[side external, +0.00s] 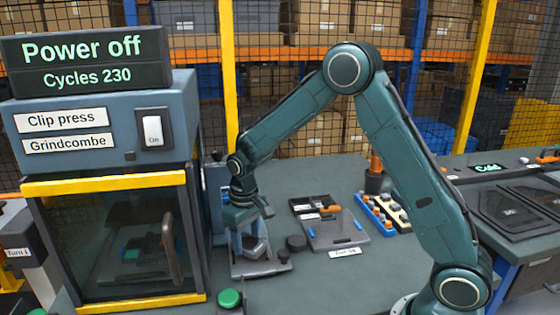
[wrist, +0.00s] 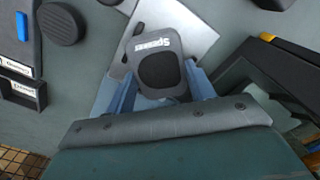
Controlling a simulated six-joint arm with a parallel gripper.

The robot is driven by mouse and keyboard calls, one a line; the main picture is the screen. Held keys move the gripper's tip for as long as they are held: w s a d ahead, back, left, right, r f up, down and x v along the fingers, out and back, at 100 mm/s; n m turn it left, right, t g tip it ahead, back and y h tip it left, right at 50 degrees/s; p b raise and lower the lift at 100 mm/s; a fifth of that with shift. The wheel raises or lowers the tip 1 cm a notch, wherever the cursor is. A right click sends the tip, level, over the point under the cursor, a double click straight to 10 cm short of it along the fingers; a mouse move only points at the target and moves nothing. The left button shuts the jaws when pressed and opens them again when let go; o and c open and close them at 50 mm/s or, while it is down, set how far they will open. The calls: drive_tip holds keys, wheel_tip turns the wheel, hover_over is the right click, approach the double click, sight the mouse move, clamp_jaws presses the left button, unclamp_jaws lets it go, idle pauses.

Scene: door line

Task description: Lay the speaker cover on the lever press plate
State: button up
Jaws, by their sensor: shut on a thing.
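The speaker cover (wrist: 159,68) is a dark grey rounded piece with a round black grille and a white label. In the wrist view it sits between the two blue fingers of my gripper (wrist: 160,84), which is shut on it. In the side view my gripper (side external: 252,246) points down low over a grey metal plate (side external: 245,268), left of the middle of the bench. The bright plate (wrist: 190,22) shows behind the cover in the wrist view and appears to be the lever press plate. I cannot tell whether the cover touches it.
The clip press (side external: 110,130) stands left, its door closed, its sign reading "Power off". A green button (side external: 230,298) is in front. A rack of blocks (side external: 378,212) stands beyond.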

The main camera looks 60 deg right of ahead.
sight(247, 242)
drive_tip(key=shift+f, duration=0.55)
drive_tip(key=o, duration=1)
drive_tip(key=shift+r, duration=0.1)
wheel_tip(247, 242, up, 13)
idle(0.8)
